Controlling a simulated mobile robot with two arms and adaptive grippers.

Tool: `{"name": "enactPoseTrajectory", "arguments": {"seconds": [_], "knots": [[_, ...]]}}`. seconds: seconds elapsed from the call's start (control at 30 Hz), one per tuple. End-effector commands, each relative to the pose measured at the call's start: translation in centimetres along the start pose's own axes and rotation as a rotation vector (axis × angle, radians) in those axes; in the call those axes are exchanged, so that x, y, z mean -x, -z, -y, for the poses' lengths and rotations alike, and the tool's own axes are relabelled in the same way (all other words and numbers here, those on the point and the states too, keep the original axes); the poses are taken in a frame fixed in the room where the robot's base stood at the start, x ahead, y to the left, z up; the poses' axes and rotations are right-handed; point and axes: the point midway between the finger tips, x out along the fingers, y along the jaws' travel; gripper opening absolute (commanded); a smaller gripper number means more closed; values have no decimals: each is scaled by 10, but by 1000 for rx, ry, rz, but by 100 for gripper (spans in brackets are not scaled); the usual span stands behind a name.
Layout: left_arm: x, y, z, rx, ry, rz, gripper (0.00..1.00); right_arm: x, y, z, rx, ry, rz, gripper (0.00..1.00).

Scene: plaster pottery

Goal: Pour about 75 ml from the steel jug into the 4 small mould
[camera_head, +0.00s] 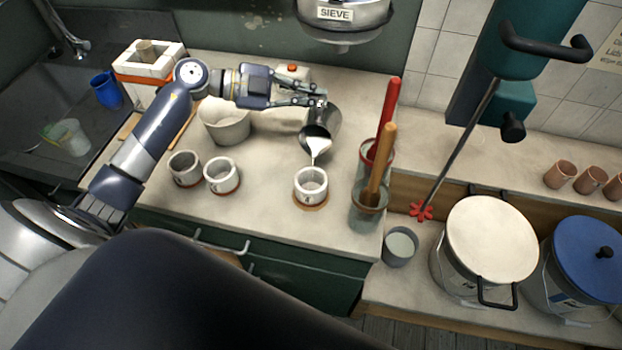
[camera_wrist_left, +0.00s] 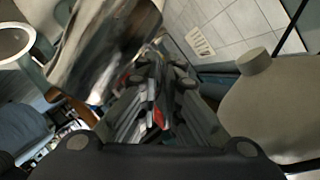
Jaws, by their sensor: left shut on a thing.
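My left gripper (camera_head: 318,98) is shut on the steel jug (camera_head: 335,118) at its upper back side. The jug is tilted towards the front, with white liquid at its lip. A thin white stream runs from the lip down to a small white mould (camera_head: 311,196), which stands upright on a round wooden base. The mould bears a dark mark too small to read surely. In the left wrist view the jug (camera_wrist_left: 105,45) is large and blurred beside the gripper fingers (camera_wrist_left: 155,85). The liquid level inside the mould is unclear. My right gripper is not in view.
Two more small moulds (camera_head: 185,169) (camera_head: 222,176) stand to the left, before a pale bucket (camera_head: 226,122). A sieve (camera_head: 342,15) hangs above. The counter's front middle is clear.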

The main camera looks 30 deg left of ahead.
Motion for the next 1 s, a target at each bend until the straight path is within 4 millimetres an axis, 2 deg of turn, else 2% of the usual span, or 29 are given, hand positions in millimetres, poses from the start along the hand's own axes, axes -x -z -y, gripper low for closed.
{"name": "enactPoseTrajectory", "arguments": {"seconds": [0.23, 1.0], "knots": [[2, 4, 0, -28, 16, -3, 0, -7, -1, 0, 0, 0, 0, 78], [4, 8, 0, -54, 31, -4, 0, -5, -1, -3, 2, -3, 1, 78]]}}
